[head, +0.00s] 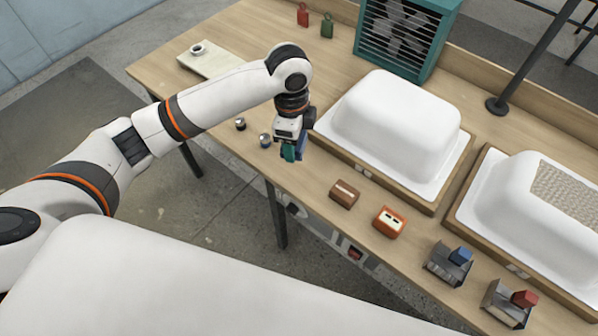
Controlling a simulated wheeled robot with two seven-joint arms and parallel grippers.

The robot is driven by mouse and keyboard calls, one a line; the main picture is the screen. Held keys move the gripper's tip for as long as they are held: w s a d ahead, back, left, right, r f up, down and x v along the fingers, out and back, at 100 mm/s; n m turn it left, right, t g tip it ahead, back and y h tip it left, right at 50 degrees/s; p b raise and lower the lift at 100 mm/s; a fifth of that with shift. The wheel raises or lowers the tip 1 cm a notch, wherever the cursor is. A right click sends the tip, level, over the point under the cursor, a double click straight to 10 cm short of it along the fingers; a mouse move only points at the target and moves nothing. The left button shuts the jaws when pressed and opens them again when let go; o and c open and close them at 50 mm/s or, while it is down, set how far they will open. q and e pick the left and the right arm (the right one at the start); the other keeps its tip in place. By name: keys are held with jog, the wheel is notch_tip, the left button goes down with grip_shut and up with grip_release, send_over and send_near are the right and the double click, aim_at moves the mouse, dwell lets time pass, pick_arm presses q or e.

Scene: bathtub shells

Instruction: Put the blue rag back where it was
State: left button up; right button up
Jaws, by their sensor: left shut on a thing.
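My left gripper (291,153) is shut on a small dark blue and teal thing, taken to be the blue rag (301,146). Another small blue piece (461,255) sits on a grey metal holder (447,268) at the front right of the table. My right gripper is not in view.
White tub shells (395,120) (500,205) on wooden bases fill the table's middle and right. A brown block (344,193) and an orange block (389,221) lie before them. Two small jars (240,124) (265,140) stand near the gripper. A teal fan box (405,40) stands behind.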

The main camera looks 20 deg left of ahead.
pick_arm(q)
jog(key=w+f+m, duration=0.1)
jog(key=m, duration=0.1)
jog(key=f+m, duration=0.1)
jog(key=w+f+m, duration=0.1)
jog(key=m, duration=0.1)
jog(key=shift+w+d+m, duration=0.3)
jog(key=shift+w+d, duration=0.05)
jog(key=shift+d, duration=0.05)
jog(key=w+f+m, duration=0.1)
jog(key=f+m, duration=0.1)
jog(key=m, duration=0.2)
send_over(304, 171)
notch_tip(304, 171, down, 5)
notch_tip(304, 171, down, 4)
jog(key=shift+p, duration=0.3)
jog(key=shift+f, duration=0.3)
jog(key=shift+f, duration=0.15)
jog(key=o, duration=0.9)
jog(key=shift+o, duration=0.2)
